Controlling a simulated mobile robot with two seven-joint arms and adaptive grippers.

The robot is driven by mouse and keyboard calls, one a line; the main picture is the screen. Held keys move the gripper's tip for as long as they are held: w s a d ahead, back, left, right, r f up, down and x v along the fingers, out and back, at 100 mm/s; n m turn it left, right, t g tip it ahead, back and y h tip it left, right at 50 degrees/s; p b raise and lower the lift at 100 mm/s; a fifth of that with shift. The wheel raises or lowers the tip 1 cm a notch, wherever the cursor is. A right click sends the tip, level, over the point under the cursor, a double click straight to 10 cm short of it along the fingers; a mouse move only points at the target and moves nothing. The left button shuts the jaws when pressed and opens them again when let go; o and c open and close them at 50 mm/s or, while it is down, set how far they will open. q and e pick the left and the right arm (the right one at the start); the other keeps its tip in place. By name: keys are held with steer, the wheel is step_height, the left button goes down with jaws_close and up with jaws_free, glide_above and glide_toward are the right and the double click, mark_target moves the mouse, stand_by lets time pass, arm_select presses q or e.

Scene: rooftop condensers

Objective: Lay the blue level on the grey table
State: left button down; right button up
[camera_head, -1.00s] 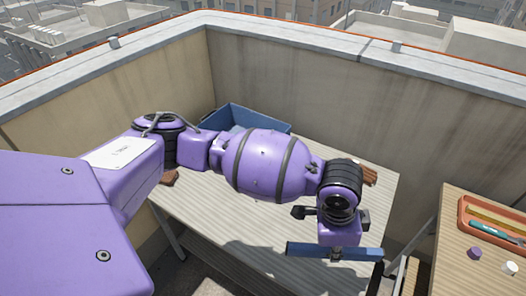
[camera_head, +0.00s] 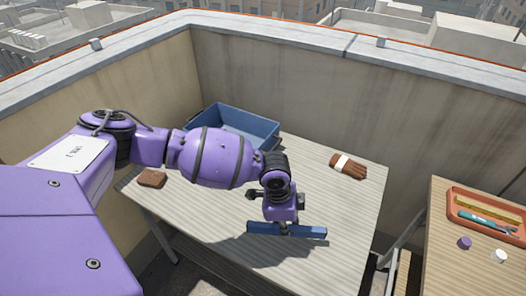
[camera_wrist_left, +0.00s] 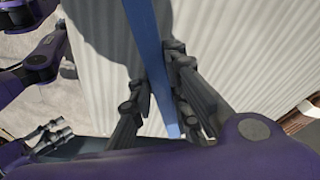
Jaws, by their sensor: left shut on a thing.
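The blue level (camera_head: 262,229) is a long flat bar held level in my left gripper (camera_head: 287,229), over the front part of the grey table (camera_head: 338,215). My left gripper is shut on the middle of the level. In the left wrist view the level (camera_wrist_left: 150,50) runs between the fingers (camera_wrist_left: 158,97), with the pale ribbed tabletop (camera_wrist_left: 230,50) beyond. The level seems to hang a little above the table, with a shadow on the top. A second gripper (camera_wrist_left: 50,138), seemingly my right, shows small at the lower left of the wrist view; its jaw state is unclear.
A second table at right holds an orange tray (camera_head: 452,208). The table's right part is clear.

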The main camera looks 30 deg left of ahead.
mark_target(278, 225)
arm_select(q)
steer(key=shift+w+a+f, duration=0.1)
steer(key=shift+w+f, duration=0.05)
steer(key=shift+f, duration=1.45)
steer(key=shift+f, duration=0.15)
steer(key=c, duration=1.7)
jaws_free()
steer(key=shift+o, duration=0.2)
steer(key=r, duration=0.4)
steer(key=a+r, duration=0.1)
steer(key=r, duration=0.3)
steer(key=a+r, duration=0.1)
steer(key=r, duration=0.3)
steer(key=shift+s+r+p, duration=0.1)
steer(key=shift+s+p, duration=0.25)
